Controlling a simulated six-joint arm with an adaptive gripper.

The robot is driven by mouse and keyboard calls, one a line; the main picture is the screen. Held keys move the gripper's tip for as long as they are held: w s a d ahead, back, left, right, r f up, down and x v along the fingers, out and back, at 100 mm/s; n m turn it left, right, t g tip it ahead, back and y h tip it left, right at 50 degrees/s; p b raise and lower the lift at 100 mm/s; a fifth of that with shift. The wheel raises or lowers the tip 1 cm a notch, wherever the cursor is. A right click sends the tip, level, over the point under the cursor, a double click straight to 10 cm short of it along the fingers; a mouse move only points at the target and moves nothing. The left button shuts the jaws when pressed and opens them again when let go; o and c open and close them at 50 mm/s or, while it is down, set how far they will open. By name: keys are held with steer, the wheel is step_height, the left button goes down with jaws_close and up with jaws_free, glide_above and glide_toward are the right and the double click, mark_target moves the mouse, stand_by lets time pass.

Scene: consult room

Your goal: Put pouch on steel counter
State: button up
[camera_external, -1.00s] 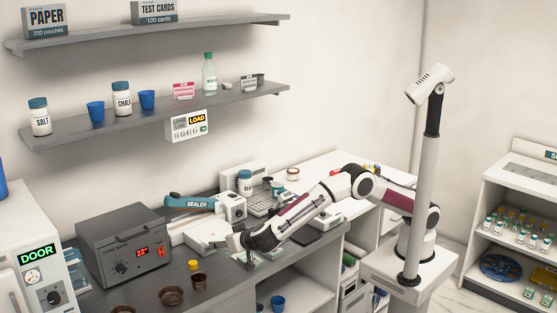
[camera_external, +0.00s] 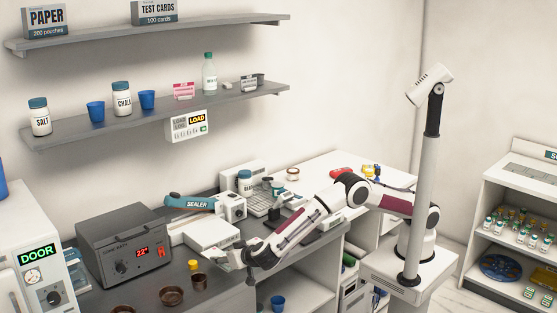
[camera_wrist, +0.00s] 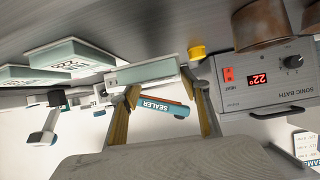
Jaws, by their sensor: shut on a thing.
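My gripper (camera_external: 240,257) is low over the dark grey steel counter (camera_external: 215,285), in front of the white sealer in the external view. In the wrist view, which looks upside down, its two tan fingers (camera_wrist: 164,84) are closed on a flat pale pouch with a teal edge (camera_wrist: 147,73). The pouch shows small and pale at the fingertips in the external view (camera_external: 224,259). Whether it touches the counter is hard to tell. Two similar labelled flat pouches (camera_wrist: 35,75) lie at the left in the wrist view.
The sealer (camera_external: 212,231) with its blue-green arm stands behind my gripper. The grey sonic bath (camera_external: 125,245) is to the left. Brown dishes (camera_external: 172,295) and a small yellow cup (camera_external: 194,265) stand on the counter nearby. White shelving is at the right.

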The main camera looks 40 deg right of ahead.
steer(key=shift+f, duration=1.8)
steer(key=shift+f, duration=0.15)
steer(key=o, duration=1)
steer(key=shift+o, duration=0.2)
steer(key=v, duration=1.2)
